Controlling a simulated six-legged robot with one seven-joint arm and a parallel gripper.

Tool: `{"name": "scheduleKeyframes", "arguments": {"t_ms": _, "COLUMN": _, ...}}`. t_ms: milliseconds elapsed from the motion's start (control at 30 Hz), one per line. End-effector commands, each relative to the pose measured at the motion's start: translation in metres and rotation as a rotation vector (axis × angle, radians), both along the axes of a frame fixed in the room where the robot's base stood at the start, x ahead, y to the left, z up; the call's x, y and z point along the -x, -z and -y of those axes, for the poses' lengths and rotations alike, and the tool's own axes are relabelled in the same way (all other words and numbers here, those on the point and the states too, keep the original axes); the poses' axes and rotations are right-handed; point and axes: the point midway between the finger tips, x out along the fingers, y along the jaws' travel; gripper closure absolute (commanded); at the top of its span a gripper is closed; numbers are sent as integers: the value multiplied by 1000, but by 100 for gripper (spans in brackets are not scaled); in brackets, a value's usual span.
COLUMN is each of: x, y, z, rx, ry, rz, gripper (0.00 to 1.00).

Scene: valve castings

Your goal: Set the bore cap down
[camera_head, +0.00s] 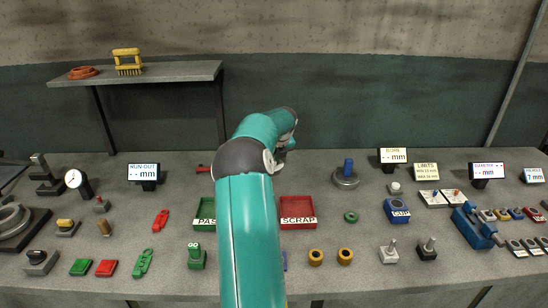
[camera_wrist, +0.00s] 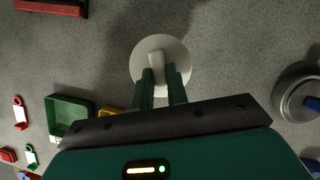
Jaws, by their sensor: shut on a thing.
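The bore cap, seemingly the pale round disc (camera_wrist: 143,62) with a raised grip bar, is in the upper middle of the wrist view. My gripper (camera_wrist: 160,78) is shut on that bar, with a green finger on each side. Bare grey bench shows around the disc, and I cannot tell whether the disc touches it. In the head view my arm hides most of the gripper and the cap.
A grey round piece with a blue knob (camera_head: 346,176) stands to the right; it also shows in the wrist view (camera_wrist: 300,96). A red SCRAP tray (camera_head: 298,212) and a green PASS tray (camera_head: 204,214) sit nearer. A shelf (camera_head: 140,73) is at back left.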

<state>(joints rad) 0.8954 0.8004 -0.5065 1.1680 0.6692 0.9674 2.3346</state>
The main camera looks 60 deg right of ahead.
Motion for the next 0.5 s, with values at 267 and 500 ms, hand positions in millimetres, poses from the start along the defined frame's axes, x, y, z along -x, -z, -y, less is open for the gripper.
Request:
{"name": "scheduleKeyframes", "arguments": {"t_ms": 267, "x": 1, "y": 2, "z": -4, "rx": -1, "ry": -1, "rz": 2, "gripper": 100}}
{"name": "scheduleKeyframes", "arguments": {"t_ms": 500, "x": 2, "y": 14, "z": -5, "rx": -1, "ry": -1, "rz": 2, "gripper": 100}}
